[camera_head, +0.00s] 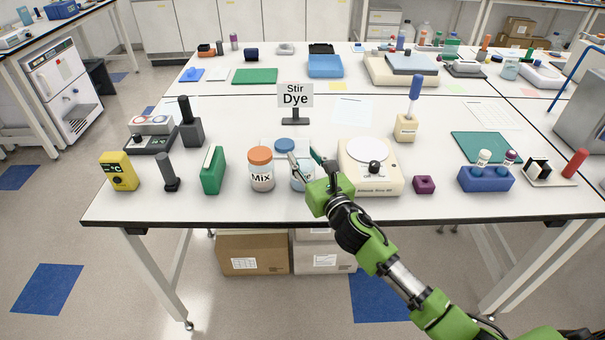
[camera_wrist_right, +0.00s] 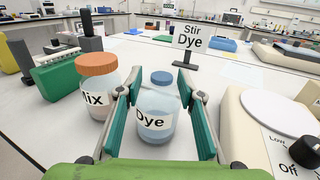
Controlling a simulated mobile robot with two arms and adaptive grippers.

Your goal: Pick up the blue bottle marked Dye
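The Dye bottle, clear with pale blue contents, a blue cap and a white "Dye" label, stands upright on the table in the right wrist view (camera_wrist_right: 155,122). In the head view its body (camera_head: 301,180) is partly hidden by my right gripper (camera_head: 305,161). In the right wrist view the gripper (camera_wrist_right: 159,78) is open, with one green-padded finger on each side of the bottle. The pads are close to the glass; I cannot tell whether they touch it. My left gripper is not in view.
The orange-capped Mix bottle (camera_head: 262,178) stands close on the left, beside the left finger in the wrist view. A cream stirrer with a knob (camera_head: 370,180) is close on the right. A "Stir Dye" sign (camera_head: 295,96) stands behind. A green box (camera_head: 213,170) is farther left.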

